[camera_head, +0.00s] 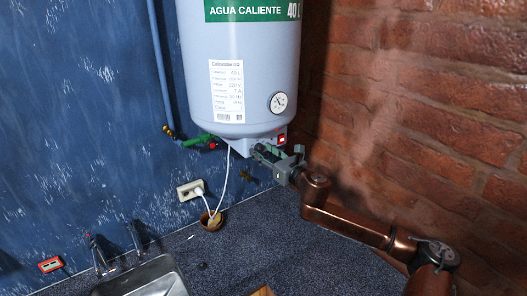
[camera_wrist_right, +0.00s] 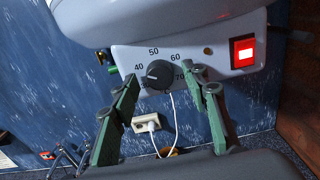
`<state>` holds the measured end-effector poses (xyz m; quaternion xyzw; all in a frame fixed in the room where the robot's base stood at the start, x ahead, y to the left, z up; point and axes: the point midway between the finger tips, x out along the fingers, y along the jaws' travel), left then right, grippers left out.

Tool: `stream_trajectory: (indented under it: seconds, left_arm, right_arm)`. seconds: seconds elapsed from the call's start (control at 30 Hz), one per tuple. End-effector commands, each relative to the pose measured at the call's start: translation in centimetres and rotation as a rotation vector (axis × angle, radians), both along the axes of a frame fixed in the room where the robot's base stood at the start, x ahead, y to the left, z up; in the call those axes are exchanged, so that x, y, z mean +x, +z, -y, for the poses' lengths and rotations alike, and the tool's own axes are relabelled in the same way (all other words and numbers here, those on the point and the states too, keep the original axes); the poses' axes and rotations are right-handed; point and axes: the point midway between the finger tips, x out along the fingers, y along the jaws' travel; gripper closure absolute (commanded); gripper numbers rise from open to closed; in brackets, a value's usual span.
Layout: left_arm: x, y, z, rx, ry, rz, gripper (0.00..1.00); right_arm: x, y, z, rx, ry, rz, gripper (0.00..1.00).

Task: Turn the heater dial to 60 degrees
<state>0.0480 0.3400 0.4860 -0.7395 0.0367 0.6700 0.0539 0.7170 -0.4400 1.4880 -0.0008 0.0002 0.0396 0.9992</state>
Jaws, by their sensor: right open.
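The heater dial (camera_wrist_right: 158,74) is a round black knob on the white control panel under the water heater (camera_head: 238,70). In the right wrist view, the marks 40, 50, 60 and 70 run around it from left to right. The dial's ridge seems to point left, near 40, but its exact setting is hard to read. My right gripper (camera_wrist_right: 163,80) is open, with one green finger to the left of the dial and one to the right. In the head view my right gripper (camera_head: 270,153) is at the heater's underside and hides the dial. My left gripper is out of view.
A lit red switch (camera_wrist_right: 242,51) sits right of the dial. A white cable (camera_head: 225,180) hangs to a wall socket (camera_head: 190,190). A green-handled pipe (camera_head: 198,139) is left of the panel. A brick wall (camera_head: 430,80) is on the right; the counter (camera_head: 250,240) and sink (camera_head: 150,278) are below.

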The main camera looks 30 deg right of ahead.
Motion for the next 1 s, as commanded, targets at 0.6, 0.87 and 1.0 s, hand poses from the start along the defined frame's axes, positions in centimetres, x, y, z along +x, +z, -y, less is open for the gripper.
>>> stream_trajectory:
  seconds: [0.6, 0.87, 1.0]
  left_arm:
    - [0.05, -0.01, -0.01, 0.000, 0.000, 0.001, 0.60]
    - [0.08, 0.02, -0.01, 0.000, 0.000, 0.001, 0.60]
    - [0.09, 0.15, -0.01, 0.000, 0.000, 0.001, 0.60]
  right_arm:
    - [-0.04, -0.04, 0.00, 0.001, 0.000, 0.000, 0.91]
    - [-0.04, -0.03, 0.00, 0.004, 0.000, 0.000, 1.00]
    - [-0.03, -0.01, -0.01, 0.028, 0.000, -0.002, 1.00]
